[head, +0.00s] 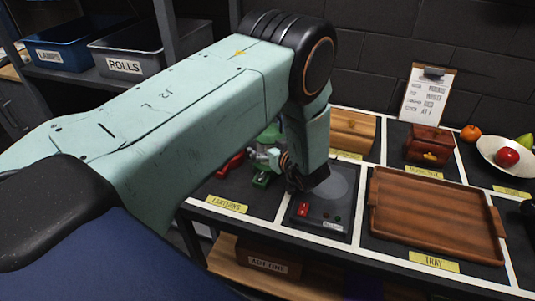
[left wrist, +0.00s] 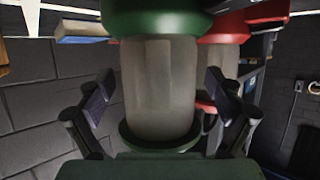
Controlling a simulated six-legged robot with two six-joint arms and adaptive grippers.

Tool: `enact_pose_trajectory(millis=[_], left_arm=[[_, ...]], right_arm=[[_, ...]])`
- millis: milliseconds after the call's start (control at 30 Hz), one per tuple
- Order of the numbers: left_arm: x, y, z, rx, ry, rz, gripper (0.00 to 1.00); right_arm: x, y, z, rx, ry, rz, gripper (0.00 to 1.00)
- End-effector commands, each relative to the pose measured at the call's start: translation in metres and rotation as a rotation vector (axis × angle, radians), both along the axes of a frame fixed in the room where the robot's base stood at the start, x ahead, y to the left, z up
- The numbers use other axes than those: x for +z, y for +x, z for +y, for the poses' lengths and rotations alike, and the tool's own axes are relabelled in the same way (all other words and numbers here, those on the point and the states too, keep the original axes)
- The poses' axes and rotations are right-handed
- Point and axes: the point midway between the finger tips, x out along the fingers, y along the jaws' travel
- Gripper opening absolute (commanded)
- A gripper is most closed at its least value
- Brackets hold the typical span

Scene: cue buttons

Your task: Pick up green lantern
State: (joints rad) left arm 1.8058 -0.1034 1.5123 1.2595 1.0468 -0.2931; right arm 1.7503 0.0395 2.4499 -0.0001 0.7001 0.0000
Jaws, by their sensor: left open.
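The green lantern (head: 262,179) stands in the lantern section of the table, partly hidden behind my left arm in the head view. In the left wrist view the green lantern (left wrist: 158,95) fills the middle, with its clear glass body between two green ends. My left gripper (left wrist: 157,80) is open, with one finger on each side of the glass and gaps visible at both sides. In the head view my left gripper (head: 292,178) is dark and mostly hidden by its own wrist. My right gripper is not in view.
A red lantern (head: 230,165) stands close beside the green one; it also shows in the left wrist view (left wrist: 228,60). A button panel (head: 322,215), a wooden tray (head: 435,215), a wooden box (head: 352,133) and a small chest (head: 428,145) are to the right.

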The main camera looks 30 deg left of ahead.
Motion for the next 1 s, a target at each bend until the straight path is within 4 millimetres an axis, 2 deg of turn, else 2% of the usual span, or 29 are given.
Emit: enact_pose_trajectory(millis=[267,1000], left_arm=[[-0.0005,0.0019,0.0002,-0.001,0.0,0.0,0.91],[0.0006,0.0042,0.0024,-0.004,0.001,-0.002,0.28]], right_arm=[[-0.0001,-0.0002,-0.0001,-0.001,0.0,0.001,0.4],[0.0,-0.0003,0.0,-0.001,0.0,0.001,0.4]])
